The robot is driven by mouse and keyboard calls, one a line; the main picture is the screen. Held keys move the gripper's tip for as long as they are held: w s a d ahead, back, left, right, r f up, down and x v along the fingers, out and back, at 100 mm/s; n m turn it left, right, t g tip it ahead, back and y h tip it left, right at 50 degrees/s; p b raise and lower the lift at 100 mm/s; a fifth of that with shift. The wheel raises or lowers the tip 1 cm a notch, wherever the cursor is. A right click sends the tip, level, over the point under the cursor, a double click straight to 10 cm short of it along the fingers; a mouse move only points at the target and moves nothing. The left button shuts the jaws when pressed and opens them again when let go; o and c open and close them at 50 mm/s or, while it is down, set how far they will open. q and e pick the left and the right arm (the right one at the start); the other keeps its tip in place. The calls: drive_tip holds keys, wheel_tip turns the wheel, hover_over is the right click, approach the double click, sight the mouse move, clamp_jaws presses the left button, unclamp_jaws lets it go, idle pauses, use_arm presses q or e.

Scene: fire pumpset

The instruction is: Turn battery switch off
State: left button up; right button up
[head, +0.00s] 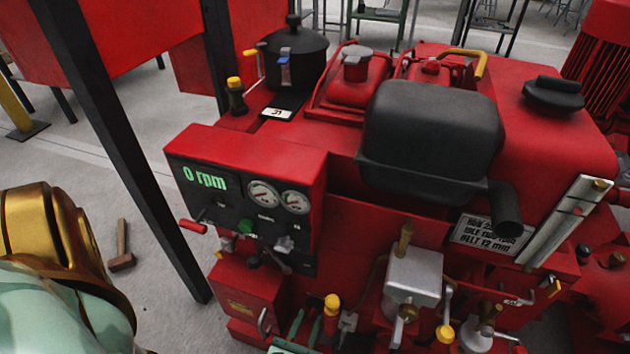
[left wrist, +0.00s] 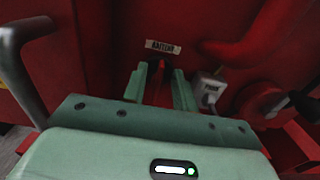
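The battery switch shows in the left wrist view as a red handle (left wrist: 162,88) below a white label reading "BATTERY" (left wrist: 162,46). My left gripper (left wrist: 158,82) has its two green fingers on either side of this red handle, apart from each other. I cannot tell whether the fingers touch it. In the head view the left gripper (head: 304,328) is at the bottom, in front of the lower part of the red pumpset, right of a red box (head: 245,292). The switch cannot be made out there. My right gripper is not in view.
The control panel (head: 245,200) with "0 rpm" and two gauges is above the gripper. A yellow-topped part (head: 332,304) and a grey box (head: 413,278) stand close to its right. A metal handle (left wrist: 22,68) is at left in the wrist view. A hammer (head: 122,246) lies on the floor.

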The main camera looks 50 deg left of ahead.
use_arm(q)
drive_tip(key=shift+w, duration=0.1)
clamp_jaws()
idle(0.3)
drive_tip(key=m, duration=0.3)
drive_tip(key=shift+w+d+m, duration=0.15)
drive_tip(key=shift+d+m, duration=0.1)
drive_tip(key=shift+m, duration=0.15)
drive_tip(key=m, duration=0.3)
drive_tip(key=shift+w+d+f+m, duration=0.1)
drive_tip(key=shift+d+f+m, duration=0.1)
drive_tip(key=shift+m, duration=0.1)
drive_tip(key=m, duration=0.5)
drive_tip(key=shift+w+d+f, duration=0.15)
drive_tip(key=shift+d+f, duration=0.15)
drive_tip(key=shift+f, duration=0.05)
drive_tip(key=m, duration=0.5)
drive_tip(key=shift+d+f, duration=0.1)
drive_tip(key=shift+f, duration=0.25)
drive_tip(key=shift+m, duration=0.4)
